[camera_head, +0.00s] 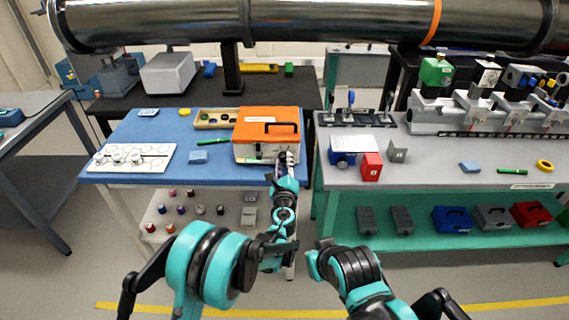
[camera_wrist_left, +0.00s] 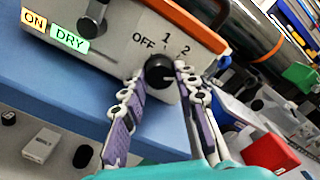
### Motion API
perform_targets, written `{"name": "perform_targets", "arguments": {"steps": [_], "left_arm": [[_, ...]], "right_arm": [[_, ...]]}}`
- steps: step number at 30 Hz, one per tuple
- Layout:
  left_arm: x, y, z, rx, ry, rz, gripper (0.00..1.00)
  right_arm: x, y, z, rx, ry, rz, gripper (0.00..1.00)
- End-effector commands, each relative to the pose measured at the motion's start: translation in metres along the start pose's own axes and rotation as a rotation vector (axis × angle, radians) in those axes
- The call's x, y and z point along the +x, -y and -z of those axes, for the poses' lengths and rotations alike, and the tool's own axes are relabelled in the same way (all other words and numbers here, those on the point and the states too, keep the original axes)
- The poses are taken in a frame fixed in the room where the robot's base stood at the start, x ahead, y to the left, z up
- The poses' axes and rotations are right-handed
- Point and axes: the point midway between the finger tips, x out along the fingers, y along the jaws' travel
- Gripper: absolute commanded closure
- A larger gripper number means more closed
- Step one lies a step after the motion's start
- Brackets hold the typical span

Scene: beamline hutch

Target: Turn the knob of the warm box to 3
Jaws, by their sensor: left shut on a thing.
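The warm box (camera_head: 268,122), with an orange top and a pale front, stands on the blue-topped bench in the head view. Its black knob (camera_wrist_left: 158,72) shows in the left wrist view, with OFF, 1 and 2 printed around it. No 3 shows; a finger covers the area right of the knob. I cannot tell where the knob points. My left gripper (camera_head: 286,158) is at the box's front right. In the wrist view its fingers (camera_wrist_left: 160,78) are shut on the knob, one on each side. My right gripper is not in view; only my right arm's links show.
ON and DRY labels (camera_wrist_left: 54,32) and a switch (camera_wrist_left: 92,20) are on the box's front, left of the knob. A wooden tray (camera_head: 215,118) sits left of the box. The grey bench (camera_head: 440,165) at right holds a red block (camera_head: 371,166) and a blue-and-white device (camera_head: 345,152).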

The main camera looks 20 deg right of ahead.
Motion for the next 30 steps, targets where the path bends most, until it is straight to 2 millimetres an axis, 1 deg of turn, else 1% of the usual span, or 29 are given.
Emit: {"name": "perform_targets", "arguments": {"steps": [8,9,11,12,20,23,26,30], "left_arm": [[-0.001,0.000,0.001,0.000,-0.001,0.001,0.99],[-0.001,0.000,0.001,0.000,-0.001,0.001,0.68],[-0.001,0.000,0.001,0.000,-0.001,0.000,0.52],[-0.001,0.000,0.001,0.000,-0.001,0.000,0.49],[-0.001,0.000,0.000,0.000,0.000,0.000,0.49],[-0.006,0.000,0.001,0.000,-0.001,0.000,0.49],[-0.019,0.000,0.001,0.000,-0.001,0.001,0.49],[-0.050,0.001,0.001,0.000,-0.001,0.001,0.49]], "right_arm": [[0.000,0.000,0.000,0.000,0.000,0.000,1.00],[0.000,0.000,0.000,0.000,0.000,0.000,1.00],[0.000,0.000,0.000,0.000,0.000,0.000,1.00],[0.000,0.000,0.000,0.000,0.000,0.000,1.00],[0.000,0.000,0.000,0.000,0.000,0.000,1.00],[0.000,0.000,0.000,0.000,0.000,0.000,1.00],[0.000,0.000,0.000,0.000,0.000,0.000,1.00],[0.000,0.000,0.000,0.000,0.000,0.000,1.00]]}}
